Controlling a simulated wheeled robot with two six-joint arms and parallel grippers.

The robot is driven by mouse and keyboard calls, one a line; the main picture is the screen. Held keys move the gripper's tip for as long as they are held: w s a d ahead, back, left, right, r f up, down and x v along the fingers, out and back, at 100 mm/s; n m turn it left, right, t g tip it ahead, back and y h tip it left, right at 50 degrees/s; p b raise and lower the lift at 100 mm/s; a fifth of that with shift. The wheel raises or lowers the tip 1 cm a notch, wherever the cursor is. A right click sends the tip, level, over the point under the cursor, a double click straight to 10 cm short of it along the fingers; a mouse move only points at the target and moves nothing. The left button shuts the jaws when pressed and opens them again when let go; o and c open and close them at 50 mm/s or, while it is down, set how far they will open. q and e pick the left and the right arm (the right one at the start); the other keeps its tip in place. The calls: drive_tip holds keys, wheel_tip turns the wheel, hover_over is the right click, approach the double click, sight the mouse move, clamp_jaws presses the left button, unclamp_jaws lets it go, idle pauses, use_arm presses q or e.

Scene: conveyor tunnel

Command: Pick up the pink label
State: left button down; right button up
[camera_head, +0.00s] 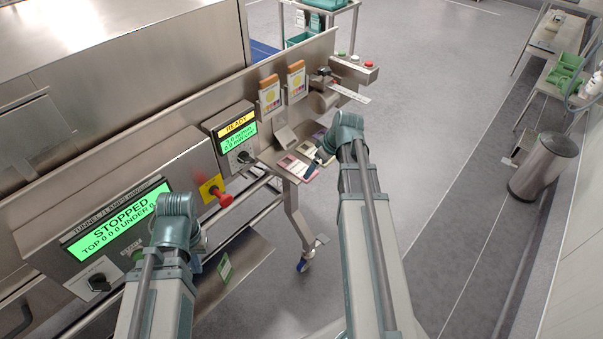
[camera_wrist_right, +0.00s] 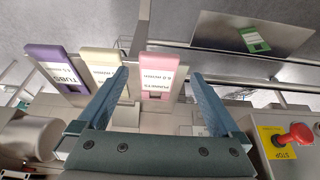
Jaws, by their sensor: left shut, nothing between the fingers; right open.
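The pink label (camera_head: 297,168) lies flat at the near end of a row of labels on the small shelf of the machine. In the right wrist view the pink label (camera_wrist_right: 158,68) has a white printed panel and shows between the two blue fingers of my right gripper (camera_wrist_right: 161,74). That gripper is open and holds nothing; whether its fingers touch the label I cannot tell. In the head view my right gripper (camera_head: 320,157) is partly hidden by its own wrist. My left gripper (camera_head: 197,263) is shut and empty, low in front of the panel.
A cream label (camera_wrist_right: 103,66) and a purple label (camera_wrist_right: 52,72) lie beside the pink one; the cream one is close to a finger. A red stop knob (camera_head: 224,199) sticks out of the panel. A steel bin (camera_head: 543,167) stands far right; the floor between is clear.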

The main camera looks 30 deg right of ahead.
sight(314, 173)
drive_tip(key=b+x, duration=0.3)
drive_tip(key=x, duration=0.1)
drive_tip(key=shift+s+d+f+b, duration=0.1)
drive_tip(key=shift+d+f+b, duration=0.15)
drive_tip(key=shift+b, duration=0.15)
drive_tip(key=shift+w+a+f+b, duration=0.2)
drive_tip(key=shift+w+f+b, duration=0.05)
drive_tip(key=shift+f+b, duration=0.15)
drive_tip(key=shift+r, duration=0.1)
drive_tip(key=c, duration=1.1)
drive_tip(key=shift+r, duration=0.15)
drive_tip(key=shift+c, duration=0.2)
